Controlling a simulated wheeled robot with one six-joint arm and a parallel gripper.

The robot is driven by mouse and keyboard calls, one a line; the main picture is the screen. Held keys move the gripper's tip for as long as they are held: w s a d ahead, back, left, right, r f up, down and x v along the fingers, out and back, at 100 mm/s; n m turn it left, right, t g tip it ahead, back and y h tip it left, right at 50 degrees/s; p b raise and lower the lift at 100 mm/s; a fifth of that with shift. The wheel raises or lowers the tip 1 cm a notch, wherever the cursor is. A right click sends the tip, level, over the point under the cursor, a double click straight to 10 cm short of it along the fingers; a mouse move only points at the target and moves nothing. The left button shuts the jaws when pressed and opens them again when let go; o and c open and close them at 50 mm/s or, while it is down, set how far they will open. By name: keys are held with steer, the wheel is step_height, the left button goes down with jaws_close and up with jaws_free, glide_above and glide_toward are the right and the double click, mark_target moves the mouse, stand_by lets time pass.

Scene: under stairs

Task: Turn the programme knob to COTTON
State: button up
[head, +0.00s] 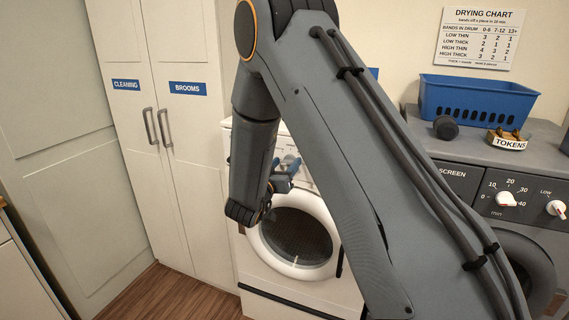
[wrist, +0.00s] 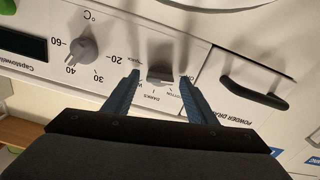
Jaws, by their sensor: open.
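The programme knob (wrist: 160,77) is a small grey knob on the white washer panel, upside down in the wrist view. Printed labels beside it include DARKS and COTTON; which one it points to I cannot tell. My gripper (wrist: 159,76) is open, its two blue fingers on either side of the knob with a gap at each side. In the head view my gripper (head: 287,168) is at the panel above the round door of the white washer (head: 263,274); my arm hides much of the panel there.
A temperature knob (wrist: 84,50) is left of the fingers; the powder drawer (wrist: 241,90) with its dark handle is right. In the head view, a grey dryer (head: 470,184) stands right, bearing a blue basket (head: 478,97). Tall cupboards (head: 165,50) stand left.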

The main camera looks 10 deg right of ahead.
steer(key=shift+c, duration=0.3)
steer(key=c, duration=1)
steer(key=shift+w, duration=0.1)
steer(key=shift+m, duration=0.3)
steer(key=m+b, duration=0.3)
steer(key=m, duration=0.1)
steer(key=shift+b, duration=0.35)
steer(key=m+b, duration=0.3)
steer(key=m, duration=0.2)
steer(key=shift+d+b, duration=0.1)
steer(key=shift+b, duration=0.2)
steer(key=o, duration=1.1)
steer(key=shift+c, duration=0.2)
